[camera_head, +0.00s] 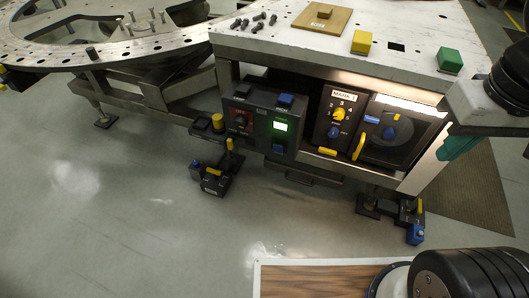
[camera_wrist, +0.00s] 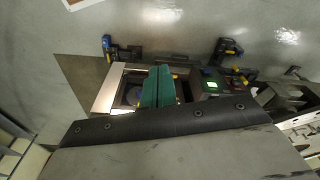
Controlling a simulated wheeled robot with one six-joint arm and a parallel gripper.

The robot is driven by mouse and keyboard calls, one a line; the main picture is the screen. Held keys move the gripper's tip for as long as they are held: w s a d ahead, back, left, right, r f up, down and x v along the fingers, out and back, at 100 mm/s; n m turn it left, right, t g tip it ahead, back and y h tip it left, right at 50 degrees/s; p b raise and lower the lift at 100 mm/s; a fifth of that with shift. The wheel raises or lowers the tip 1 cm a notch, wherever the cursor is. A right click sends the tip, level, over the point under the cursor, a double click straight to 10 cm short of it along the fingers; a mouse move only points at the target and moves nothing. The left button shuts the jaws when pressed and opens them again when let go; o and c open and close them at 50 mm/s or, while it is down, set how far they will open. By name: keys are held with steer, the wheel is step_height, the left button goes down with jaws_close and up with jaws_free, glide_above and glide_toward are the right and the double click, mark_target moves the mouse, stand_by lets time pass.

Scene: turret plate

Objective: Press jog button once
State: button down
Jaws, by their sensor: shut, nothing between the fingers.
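A dark control panel (camera_head: 257,140) is mounted under the front edge of the table. It carries a black button (camera_head: 243,90) and a blue button (camera_head: 285,100) on top, a red knob (camera_head: 240,120), a lit green screen (camera_head: 280,126) and a blue button (camera_head: 278,149) on its face. I cannot read which button is the jog button. My gripper (camera_head: 458,146) shows teal fingers at the right, apart from the panel. In the wrist view my gripper (camera_wrist: 158,86) is shut and empty, with the lit green screen (camera_wrist: 212,84) to its right.
A box with yellow and blue knobs (camera_head: 337,122) and a cabinet with a dial (camera_head: 389,132) lie between panel and gripper. Bolts, a yellow block (camera_head: 361,42) and a green block (camera_head: 450,60) sit on the table (camera_head: 300,50). A ring plate (camera_head: 45,52) stands left. Floor in front is largely open.

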steer(key=w+a+f+t, duration=0.1)
steer(key=w+a+f, duration=0.2)
steer(key=w, duration=0.4)
steer(key=w+a+f+t+y, duration=0.1)
steer(key=w+a+f, duration=0.1)
steer(key=w, duration=0.5)
steer(key=w+a+f+t, duration=0.1)
steer(key=w+a+f, duration=0.2)
steer(key=w, duration=0.3)
steer(key=w+a+f+t+y, duration=0.1)
steer(key=w+a+f+t, duration=0.1)
steer(key=w+a+f, duration=0.75)
steer(key=w+a+f+t, duration=0.1)
steer(key=w+a+f, duration=0.2)
steer(key=f, duration=0.5)
steer(key=w+a+f+t, duration=0.1)
steer(key=w+a+f, duration=0.15)
steer(key=f, duration=0.55)
steer(key=s+a+f+t+y, duration=0.1)
steer(key=s+f, duration=0.2)
steer(key=f, duration=0.5)
steer(key=s+a+f+t, duration=0.2)
steer(key=f, duration=0.7)
steer(key=shift+s+a+f+n+y, duration=0.2)
steer(key=shift+s+f+n+y, duration=0.1)
steer(key=shift+s+n+y, duration=0.1)
